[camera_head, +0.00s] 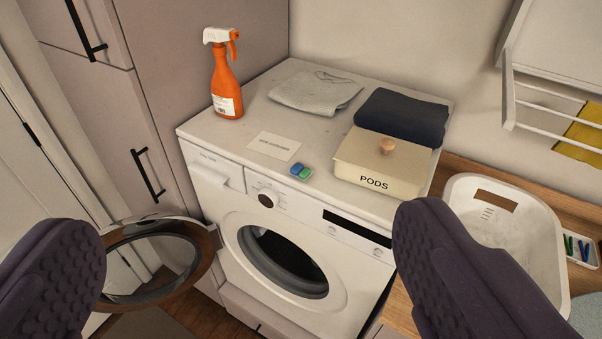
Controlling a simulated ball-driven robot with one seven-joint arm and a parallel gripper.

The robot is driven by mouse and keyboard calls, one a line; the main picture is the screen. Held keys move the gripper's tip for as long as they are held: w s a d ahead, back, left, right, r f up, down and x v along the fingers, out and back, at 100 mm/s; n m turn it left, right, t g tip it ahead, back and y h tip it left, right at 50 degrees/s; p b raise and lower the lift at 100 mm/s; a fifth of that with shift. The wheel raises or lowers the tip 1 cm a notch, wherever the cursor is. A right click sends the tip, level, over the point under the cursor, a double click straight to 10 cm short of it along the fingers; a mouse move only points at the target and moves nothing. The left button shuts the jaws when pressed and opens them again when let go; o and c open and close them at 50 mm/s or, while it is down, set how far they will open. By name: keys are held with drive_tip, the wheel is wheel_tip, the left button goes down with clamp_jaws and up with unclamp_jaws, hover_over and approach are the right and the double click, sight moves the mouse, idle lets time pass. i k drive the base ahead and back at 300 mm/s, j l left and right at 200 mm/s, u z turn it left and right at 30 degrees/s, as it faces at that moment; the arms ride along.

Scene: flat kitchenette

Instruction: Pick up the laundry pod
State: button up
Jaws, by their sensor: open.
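The laundry pod (301,171), small with blue and green parts, lies on the white top of the washing machine (222,133), near its front edge. My gripper (245,255) is open and empty. Its two dark, ridged fingers stand wide apart at the lower left and lower right of the picture. The pod shows in the gap between them, higher in the picture and farther off than the fingertips. Nothing covers the pod.
A cream box marked PODS (375,173), lidded, stands right of the pod. A white card (274,146), grey cloth (315,92), dark folded cloth (402,117) and orange spray bottle (226,85) share the top. The washer door (205,262) hangs open. A white basket (505,225) stands right.

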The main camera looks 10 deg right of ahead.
sight(298, 171)
drive_tip(key=i+j+z, duration=0.1)
drive_tip(key=z, duration=0.35)
drive_tip(key=i+j+z, duration=0.25)
drive_tip(key=z, duration=0.2)
drive_tip(key=i+j+z, duration=0.1)
drive_tip(key=i+j, duration=0.15)
drive_tip(key=j, duration=0.15)
drive_tip(key=i+j, duration=0.2)
drive_tip(key=j, duration=0.15)
drive_tip(key=i+j+z, duration=0.15)
drive_tip(key=j, duration=0.25)
drive_tip(key=i+j, duration=0.3)
drive_tip(key=j, duration=0.15)
drive_tip(key=l+z, duration=0.05)
